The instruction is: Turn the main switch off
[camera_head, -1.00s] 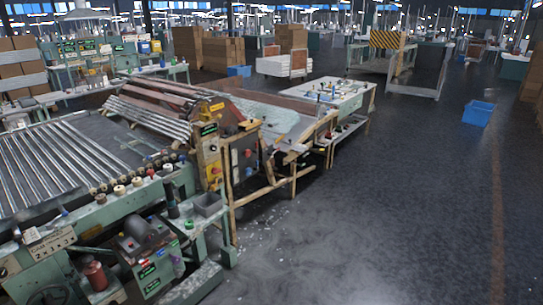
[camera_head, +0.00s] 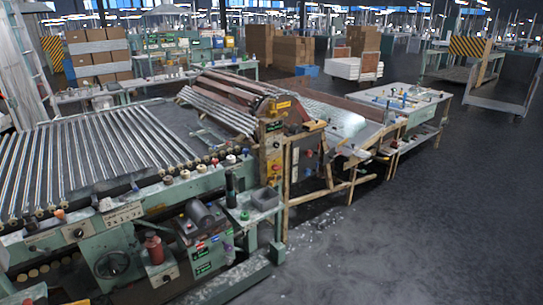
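A yellow control panel (camera_head: 273,150) stands upright at the end of the roller bed, with coloured knobs and dark labels on its face. A green control box (camera_head: 205,252) with red and green labels sits low at the front of the machine, below a grey motor. Which of these carries the main switch is too small to tell. Neither of my grippers is in view.
A wooden-framed table (camera_head: 400,95) extends behind the panel. Cardboard boxes (camera_head: 295,50) stand at the back. The grey floor (camera_head: 430,230) at the right is clear.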

